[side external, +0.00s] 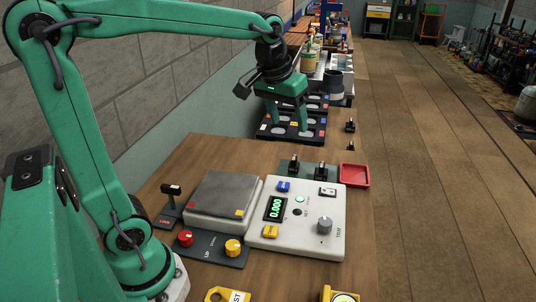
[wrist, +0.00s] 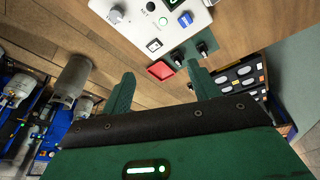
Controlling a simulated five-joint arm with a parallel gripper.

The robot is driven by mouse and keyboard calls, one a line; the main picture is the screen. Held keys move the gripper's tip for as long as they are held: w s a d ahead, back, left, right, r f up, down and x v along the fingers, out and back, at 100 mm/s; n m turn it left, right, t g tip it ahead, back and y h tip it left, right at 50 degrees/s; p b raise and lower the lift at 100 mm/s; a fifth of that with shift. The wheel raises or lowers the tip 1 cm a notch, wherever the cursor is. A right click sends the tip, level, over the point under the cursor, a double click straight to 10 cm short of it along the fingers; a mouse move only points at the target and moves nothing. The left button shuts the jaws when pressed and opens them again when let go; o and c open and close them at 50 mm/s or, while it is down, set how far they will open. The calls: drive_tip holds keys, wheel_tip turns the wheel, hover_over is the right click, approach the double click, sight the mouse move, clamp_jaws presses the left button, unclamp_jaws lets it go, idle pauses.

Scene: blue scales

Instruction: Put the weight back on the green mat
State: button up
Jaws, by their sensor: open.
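My gripper (side external: 289,130) is open and empty, with its fingers pointing down beyond the far edge of the scale's bench. Its two spread fingers also show in the wrist view (wrist: 160,72). The dark green mat (side external: 307,169) lies behind the white scale console. Two small black knobbed pieces, one at the left (side external: 294,164) and one at the right (side external: 320,170), stand on it; I cannot tell whether either is the weight. The grey weighing plate (side external: 223,193) is bare, and the green display (side external: 276,208) reads 0.000.
A red tray (side external: 354,175) sits empty right of the mat. A black slotted tray (side external: 290,127) lies around and below my fingers. The white console (side external: 308,232) has knobs and buttons. A black-topped lever (side external: 171,190) stands left of the plate.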

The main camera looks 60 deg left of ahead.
drive_tip(key=s+d+f+m+t, duration=0.1)
drive_tip(key=s+f, duration=0.1)
drive_tip(key=s, duration=0.5)
drive_tip(key=s+d+f+m+t, duration=0.1)
drive_tip(key=s+d+f+m, duration=0.1)
drive_tip(key=s, duration=0.6)
drive_tip(key=shift+s+m, duration=0.15)
drive_tip(key=shift+m, duration=0.15)
drive_tip(key=shift+f, duration=0.1)
idle(0.4)
